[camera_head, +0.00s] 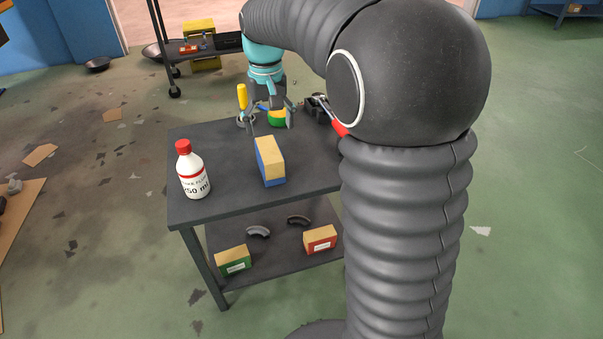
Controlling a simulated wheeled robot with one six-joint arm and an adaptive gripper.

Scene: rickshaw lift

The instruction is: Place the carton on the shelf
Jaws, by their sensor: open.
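A blue carton with a tan top (270,162) stands upright on the dark table top (225,160). The table's lower shelf (278,258) holds a green carton (233,261) at left and a red carton (320,241) at right. My gripper (272,118) is open and points down over the far part of the table top, behind the blue carton and apart from it. A round green and yellow thing (279,118) shows between the fingers; I cannot tell whether they touch it. My arm hides the table's right side.
A white bottle with a red cap (193,172) stands at the table's left edge. Two curved parts (258,232) (299,220) lie on the lower shelf. A dark cart (187,50) stands behind.

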